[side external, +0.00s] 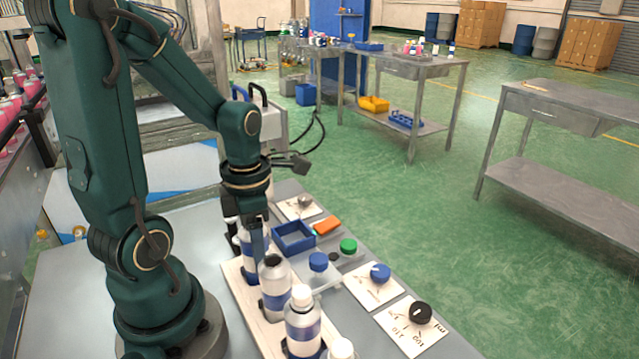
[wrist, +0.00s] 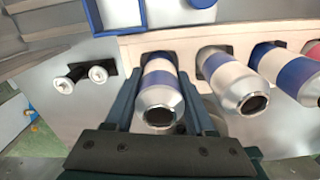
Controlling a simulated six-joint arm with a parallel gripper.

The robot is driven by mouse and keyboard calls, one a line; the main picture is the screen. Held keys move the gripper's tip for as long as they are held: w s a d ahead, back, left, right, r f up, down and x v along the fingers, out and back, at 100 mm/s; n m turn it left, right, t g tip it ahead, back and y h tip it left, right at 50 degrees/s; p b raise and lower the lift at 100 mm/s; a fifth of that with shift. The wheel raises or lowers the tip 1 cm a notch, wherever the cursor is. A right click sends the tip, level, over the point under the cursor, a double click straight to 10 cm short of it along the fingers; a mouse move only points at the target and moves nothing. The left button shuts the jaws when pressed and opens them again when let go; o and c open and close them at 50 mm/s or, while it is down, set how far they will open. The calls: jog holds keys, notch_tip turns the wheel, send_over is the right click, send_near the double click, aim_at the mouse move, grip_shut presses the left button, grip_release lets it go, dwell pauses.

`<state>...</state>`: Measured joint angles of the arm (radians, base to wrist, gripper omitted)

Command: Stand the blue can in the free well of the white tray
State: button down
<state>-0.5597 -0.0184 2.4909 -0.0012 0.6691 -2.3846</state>
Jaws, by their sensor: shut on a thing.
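My gripper (side external: 256,236) points down at the far end of the white tray (side external: 232,272) and is shut on a can with a blue band (side external: 250,262). In the wrist view, its two fingers (wrist: 160,82) lie on either side of this can (wrist: 158,98), whose open metal mouth faces the camera. The can looks upright, with its base at a dark well of the tray (wrist: 217,40); I cannot tell whether it is fully seated. Other blue-banded cans (side external: 276,285) (wrist: 232,82) stand in the same row. My fingers partly hide the held can in the side view.
A blue open box (side external: 293,236) stands just right of the tray. Beside it are knobs on white cards, including a blue knob (side external: 380,272) and a black knob (side external: 420,313). Two small silver-ended cylinders (wrist: 82,78) sit left of my gripper in the wrist view.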

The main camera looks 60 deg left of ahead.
jog(key=shift+f, duration=0.3)
jog(key=shift+c, duration=1.2)
grip_release()
